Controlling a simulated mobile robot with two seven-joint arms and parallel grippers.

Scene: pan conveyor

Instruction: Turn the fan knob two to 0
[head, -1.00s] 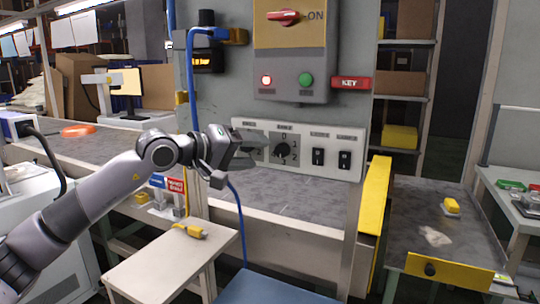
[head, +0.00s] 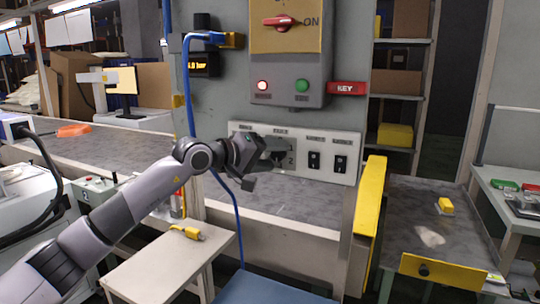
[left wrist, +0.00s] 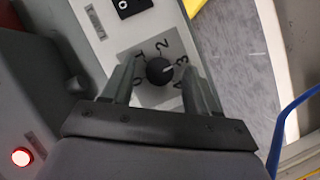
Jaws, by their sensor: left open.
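The black round fan knob (left wrist: 160,71) sits on a grey dial plate with numbers around it. Its white pointer mark faces right, near the 3 in the left wrist view. My left gripper (left wrist: 160,88) is open, with one finger on each side of the knob; I cannot tell whether the fingers touch it. In the head view my left gripper (head: 273,150) is at the white control panel (head: 306,171) and hides most of the knob and dial, leaving the 2 visible. My right gripper is not in view.
Two black rocker switches (head: 314,160) sit right of the dial. Above are a grey box with a red rotary switch (head: 283,23), a lit red lamp, a green button (head: 302,86) and a red KEY tag (head: 347,88). A blue cable (head: 190,90) hangs left of the panel.

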